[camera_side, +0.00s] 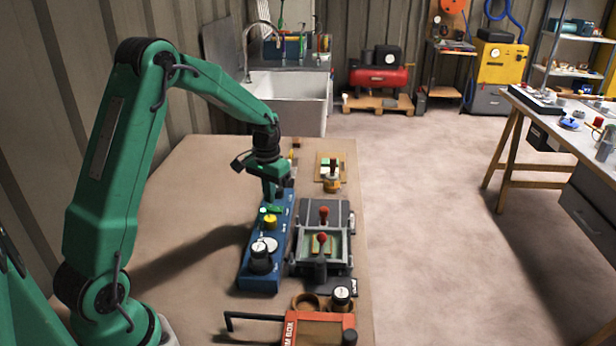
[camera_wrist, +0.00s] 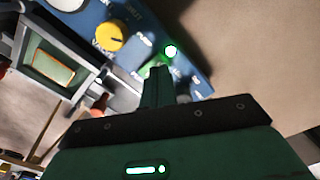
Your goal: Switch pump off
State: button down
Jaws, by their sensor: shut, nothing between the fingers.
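The blue control panel (camera_side: 262,281) lies lengthwise on the bench; it also fills the top of the wrist view (camera_wrist: 198,88). On it are a yellow knob (camera_side: 270,222), also in the wrist view (camera_wrist: 108,38), and a lit green lamp (camera_wrist: 170,50). My gripper (camera_side: 271,203) is shut and empty, pointing down over the panel's farther half, beyond the yellow knob. In the wrist view my fingertips (camera_wrist: 157,70) are close to the panel face beside the green lamp. The pump switch is not clearly visible; my fingers cover that area. I cannot tell whether they touch it.
A grey clamp-like fixture with red-knobbed levers (camera_side: 323,238) stands close right of the panel. A black knob (camera_side: 260,258) rises at the panel's near end. A red box (camera_side: 318,330) lies at the bench front. The bench left of the panel is clear.

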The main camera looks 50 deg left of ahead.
aim_at(270, 208)
jog(key=shift+f, duration=0.95)
dwell(0.8)
jog(key=shift+r, duration=3.5)
jog(key=shift+r, duration=0.1)
jog(key=s+d+r+m+t, duration=0.1)
jog(key=s+d+r+t, duration=0.2)
jog(key=s+d+r, duration=0.7)
jog(key=s+d+r+m+t, duration=0.2)
jog(key=s+d, duration=0.5)
jog(key=s, duration=0.4)
jog(key=shift+s+t, duration=0.3)
